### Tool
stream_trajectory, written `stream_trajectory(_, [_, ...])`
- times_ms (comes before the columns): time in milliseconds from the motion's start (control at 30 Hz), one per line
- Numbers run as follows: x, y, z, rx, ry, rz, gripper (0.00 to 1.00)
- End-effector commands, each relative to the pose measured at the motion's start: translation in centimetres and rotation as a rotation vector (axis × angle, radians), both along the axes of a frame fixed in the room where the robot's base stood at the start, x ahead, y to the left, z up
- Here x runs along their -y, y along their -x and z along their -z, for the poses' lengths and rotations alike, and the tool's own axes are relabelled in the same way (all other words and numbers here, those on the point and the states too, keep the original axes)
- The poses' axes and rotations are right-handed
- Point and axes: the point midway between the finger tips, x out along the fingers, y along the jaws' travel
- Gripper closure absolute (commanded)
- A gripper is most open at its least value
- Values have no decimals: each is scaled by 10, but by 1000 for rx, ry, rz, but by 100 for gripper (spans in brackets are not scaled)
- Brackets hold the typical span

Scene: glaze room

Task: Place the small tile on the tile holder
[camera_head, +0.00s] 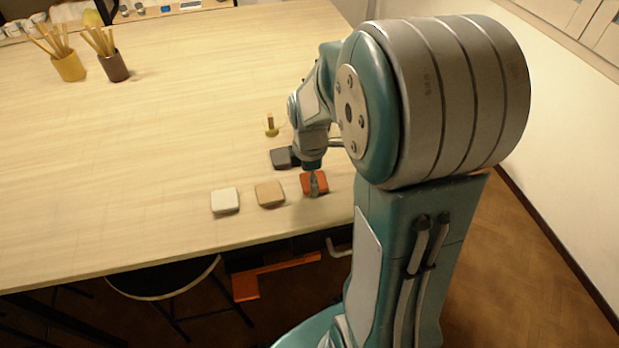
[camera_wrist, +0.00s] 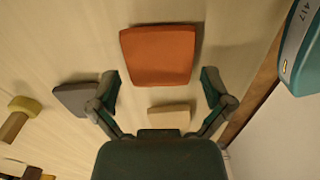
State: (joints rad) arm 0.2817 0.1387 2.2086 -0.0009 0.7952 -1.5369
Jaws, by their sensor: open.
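Several square tiles lie on the table: white (camera_head: 225,201), tan (camera_head: 269,194), orange (camera_head: 308,189) and grey (camera_head: 281,159). I cannot tell which one is the small tile. My gripper (camera_head: 314,187) points down at the orange tile, partly covering it. In the wrist view my gripper (camera_wrist: 162,88) is open and empty, with the orange tile (camera_wrist: 158,55) ahead between its spread fingers. A tan piece (camera_wrist: 169,114) shows near the palm, and the grey tile (camera_wrist: 75,99) is beside the left finger.
Two cups of wooden sticks, yellow (camera_head: 69,67) and brown (camera_head: 115,68), stand at the far left of the wooden table (camera_head: 180,125). The table's middle is clear. A round stool (camera_head: 165,283) is below the front edge. My arm hides the table's right side.

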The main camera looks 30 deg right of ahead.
Motion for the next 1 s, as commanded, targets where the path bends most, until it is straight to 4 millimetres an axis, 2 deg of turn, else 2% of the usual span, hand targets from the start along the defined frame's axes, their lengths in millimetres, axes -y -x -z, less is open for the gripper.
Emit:
stream_trajectory(400, [7,0,-79,6,1,0,0])
stream_trajectory(500, [7,0,-93,4,0,0,0])
stream_trajectory(667, [6,1,-104,5,1,5,0])
stream_trajectory(833, [-13,16,-121,70,13,155,0])
stream_trajectory(1000, [-46,47,-143,199,-10,465,0])
